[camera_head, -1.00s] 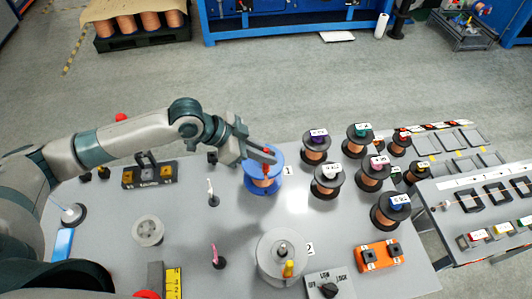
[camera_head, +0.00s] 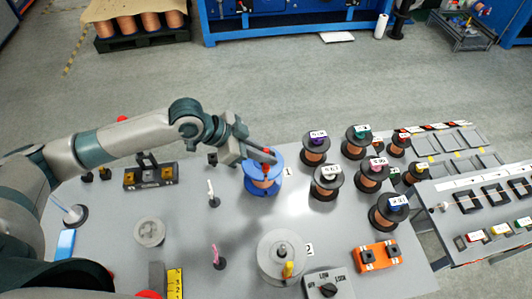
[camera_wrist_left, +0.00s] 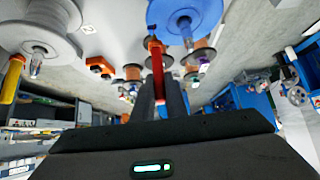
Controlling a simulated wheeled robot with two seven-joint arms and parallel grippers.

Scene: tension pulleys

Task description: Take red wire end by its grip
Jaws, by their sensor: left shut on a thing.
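My left gripper (camera_head: 268,157) reaches over the blue spool (camera_head: 262,187) marked 1, near the middle of the table. In the left wrist view, the gripper (camera_wrist_left: 159,90) is shut on the red wire end's grip (camera_wrist_left: 157,66), a slim red piece standing up between the fingers. The blue spool (camera_wrist_left: 184,18) lies just beyond it there. Copper winding shows inside the spool in the head view. The fingers partly hide the red grip, and the wire itself is hard to make out. My right gripper is not in view.
A grey spool (camera_head: 270,262) marked 2, with a yellow grip (camera_head: 288,269), stands in front. Several labelled copper spools (camera_head: 326,181) stand to the right. White (camera_head: 210,187) and pink (camera_head: 215,253) upright pieces stand to the left. A rotary switch (camera_head: 328,286) is at the front edge.

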